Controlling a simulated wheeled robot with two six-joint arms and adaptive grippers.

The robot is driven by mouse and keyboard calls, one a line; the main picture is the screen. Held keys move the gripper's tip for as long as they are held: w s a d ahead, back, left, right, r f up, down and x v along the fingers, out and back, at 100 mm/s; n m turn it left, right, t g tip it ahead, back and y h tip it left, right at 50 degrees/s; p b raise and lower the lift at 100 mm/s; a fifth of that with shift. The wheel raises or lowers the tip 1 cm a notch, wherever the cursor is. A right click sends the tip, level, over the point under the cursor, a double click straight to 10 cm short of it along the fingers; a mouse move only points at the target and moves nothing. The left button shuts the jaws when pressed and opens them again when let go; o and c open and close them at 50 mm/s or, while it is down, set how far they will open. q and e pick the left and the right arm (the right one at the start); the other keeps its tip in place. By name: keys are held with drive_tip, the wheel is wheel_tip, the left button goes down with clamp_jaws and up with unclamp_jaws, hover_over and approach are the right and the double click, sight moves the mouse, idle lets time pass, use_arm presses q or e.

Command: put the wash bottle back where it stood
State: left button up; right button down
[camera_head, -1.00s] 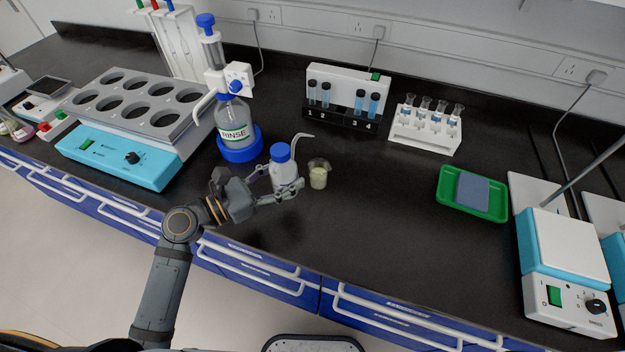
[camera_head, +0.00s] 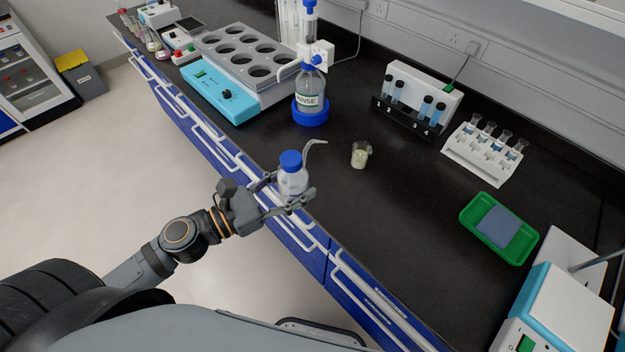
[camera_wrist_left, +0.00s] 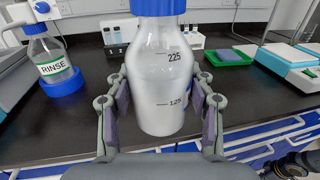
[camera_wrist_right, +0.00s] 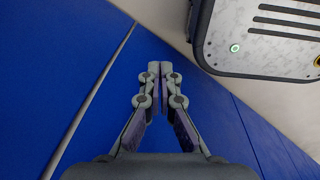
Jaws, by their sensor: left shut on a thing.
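The wash bottle (camera_head: 291,182) is a clear bottle with a blue cap and a bent pale spout, partly filled. My left gripper (camera_head: 288,193) is shut on its body; it stays upright at the bench's front edge. In the left wrist view the bottle (camera_wrist_left: 165,75) sits between the two finger pads, with volume marks showing. Whether its base is clear of the bench is hard to tell. My right gripper (camera_wrist_right: 153,72) shows only in the right wrist view, fingertips together and empty, in front of blue drawer fronts.
A small beaker (camera_head: 360,155) of pale liquid stands right of the bottle. Behind are the RINSE bottle (camera_head: 311,92) in a blue ring and a heating block (camera_head: 222,98). Tube rack (camera_head: 400,116), vial rack (camera_head: 465,158) and green tray (camera_head: 476,240) stand right. Bare bench lies between.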

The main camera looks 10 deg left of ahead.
use_arm(q)
drive_tip(key=w+b, duration=0.1)
drive_tip(key=w+f+b, duration=0.1)
drive_tip(key=b, duration=0.1)
drive_tip(key=shift+w+f, duration=0.1)
drive_tip(key=shift+w, duration=0.2)
drive_tip(key=w+f+b, duration=0.1)
drive_tip(key=w+f, duration=0.1)
drive_tip(key=w, duration=0.1)
drive_tip(key=w+f+b, duration=0.1)
drive_tip(key=w+f, duration=0.2)
drive_tip(key=w+f+b, duration=0.1)
drive_tip(key=w+f, duration=0.1)
drive_tip(key=w, duration=0.2)
drive_tip(key=shift+w+d+f+b, duration=0.1)
drive_tip(key=shift+d+f+b, duration=0.1)
drive_tip(key=shift+d+b, duration=0.2)
drive_tip(key=shift+w+f, duration=0.35)
drive_tip(key=shift+f, duration=0.1)
wheel_tip(320, 180, down, 3)
drive_tip(key=shift+w+r+b, duration=0.15)
drive_tip(key=shift+b, duration=0.3)
drive_tip(key=shift+f, duration=0.3)
